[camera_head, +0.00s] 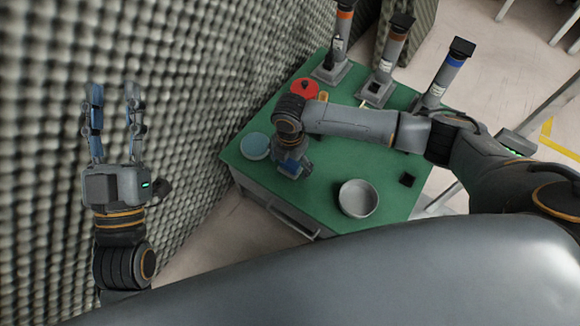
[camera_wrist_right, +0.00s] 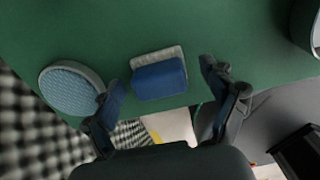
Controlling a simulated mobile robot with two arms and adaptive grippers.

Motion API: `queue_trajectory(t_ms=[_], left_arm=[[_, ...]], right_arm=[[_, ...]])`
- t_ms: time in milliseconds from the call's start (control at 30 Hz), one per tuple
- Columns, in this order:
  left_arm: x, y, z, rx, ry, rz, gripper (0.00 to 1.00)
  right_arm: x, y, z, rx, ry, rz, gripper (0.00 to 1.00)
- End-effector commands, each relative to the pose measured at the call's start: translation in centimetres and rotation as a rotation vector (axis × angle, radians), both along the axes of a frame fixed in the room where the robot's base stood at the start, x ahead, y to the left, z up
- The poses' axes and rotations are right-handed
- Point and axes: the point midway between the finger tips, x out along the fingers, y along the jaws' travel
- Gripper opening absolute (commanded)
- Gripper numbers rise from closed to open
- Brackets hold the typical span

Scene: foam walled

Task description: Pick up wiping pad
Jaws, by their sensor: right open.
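The wiping pad (camera_wrist_right: 158,80), a blue block on a pale grey base, lies on the green table top near its edge in the right wrist view. My right gripper (camera_wrist_right: 162,76) is open, with one finger on each side of the pad in that view; contact does not show. In the head view my right gripper (camera_head: 292,166) points down over the table's near left part. The pad is mostly hidden there, and I cannot tell it from the blue finger parts. My left gripper (camera_head: 113,100) is open and empty, raised in front of the foam wall, away from the table.
A round blue dish (camera_head: 255,146) lies left of my right gripper, and a grey bowl (camera_head: 357,198) stands to the right. A red round object (camera_head: 304,88), several dispensers (camera_head: 387,62) and a small black block (camera_head: 407,179) are also on the table. The foam wall (camera_head: 190,90) borders the left.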

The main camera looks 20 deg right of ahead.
Motion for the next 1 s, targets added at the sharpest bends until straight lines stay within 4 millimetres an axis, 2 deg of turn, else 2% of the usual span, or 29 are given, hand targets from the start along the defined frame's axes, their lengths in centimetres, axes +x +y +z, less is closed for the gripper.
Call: queue_trajectory(t_ms=[333,367,633,1000], left_arm=[[-0.46,0.03,0.74,-0.013,-0.046,-0.003,0.40],[-0.46,0.03,0.74,-0.013,-0.046,-0.003,0.40],[-0.45,0.02,0.69,-0.013,-0.044,-0.003,0.40],[-0.33,0.00,0.61,-0.010,-0.035,-0.003,0.40]], right_arm=[[0.00,-0.01,-0.38,0.000,0.000,0.000,0.85],[0.00,-0.01,-0.37,0.000,0.000,0.000,0.81],[0.00,-0.02,-0.37,0.000,0.000,0.000,0.27],[0.01,-0.04,-0.22,-0.001,-0.001,0.000,0.27]])
